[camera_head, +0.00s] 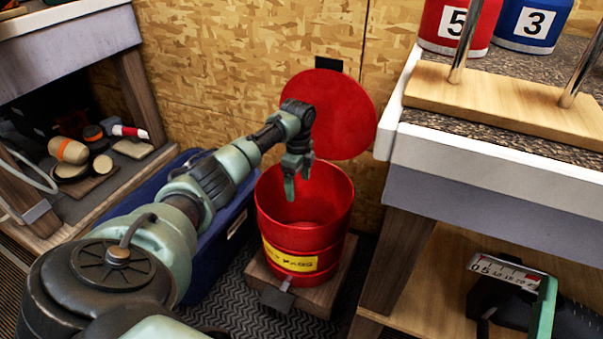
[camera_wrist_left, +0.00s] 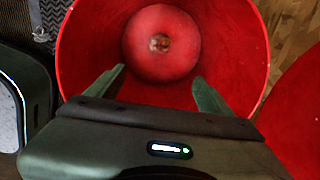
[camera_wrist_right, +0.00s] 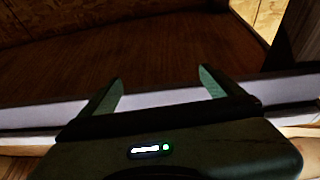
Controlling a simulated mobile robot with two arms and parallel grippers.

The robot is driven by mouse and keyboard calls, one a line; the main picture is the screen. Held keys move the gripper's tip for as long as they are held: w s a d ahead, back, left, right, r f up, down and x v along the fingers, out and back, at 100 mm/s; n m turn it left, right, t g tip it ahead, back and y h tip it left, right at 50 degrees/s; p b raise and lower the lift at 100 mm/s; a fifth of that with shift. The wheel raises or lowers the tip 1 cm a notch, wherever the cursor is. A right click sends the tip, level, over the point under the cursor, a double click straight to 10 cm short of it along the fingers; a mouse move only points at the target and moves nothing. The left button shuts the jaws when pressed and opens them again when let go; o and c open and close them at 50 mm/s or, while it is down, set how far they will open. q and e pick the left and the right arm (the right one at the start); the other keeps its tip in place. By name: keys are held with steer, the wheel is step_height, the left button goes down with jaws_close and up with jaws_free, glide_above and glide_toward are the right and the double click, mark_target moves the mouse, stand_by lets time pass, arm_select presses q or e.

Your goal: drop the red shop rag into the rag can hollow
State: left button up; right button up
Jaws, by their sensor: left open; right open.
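The red rag can (camera_head: 305,232) stands open on a small wooden base, with its round red lid (camera_head: 335,112) raised behind it. My left gripper (camera_head: 298,182) points down over the can's mouth, its fingers apart and empty. In the left wrist view, a rounded red bundle (camera_wrist_left: 161,45), which looks like the red shop rag, lies inside the can (camera_wrist_left: 90,40), apart from the fingertips (camera_wrist_left: 158,78). The bundle is hidden in the head view. In the right wrist view, my right gripper (camera_wrist_right: 160,90) is open with nothing between its fingers.
A blue bin (camera_head: 215,245) stands left of the can. A workbench (camera_head: 480,165) at the right holds a wooden stand (camera_head: 500,95) and numbered red and blue containers. A low shelf (camera_head: 100,190) with small items is at the left.

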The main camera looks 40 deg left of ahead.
arm_select(q)
steer(key=shift+r, duration=0.1)
step_height(320, 180, up, 8)
steer(key=p, duration=0.3)
steer(key=shift+f, duration=0.2)
arm_select(e)
step_height(320, 180, down, 13)
steer(key=d+g+h, duration=0.2)
steer(key=g, duration=0.5)
steer(key=shift+s+g+h, duration=0.3)
steer(key=shift+h, duration=0.1)
arm_select(q)
steer(key=shift+s+f, duration=0.1)
arm_select(e)
steer(key=shift+s, duration=0.1)
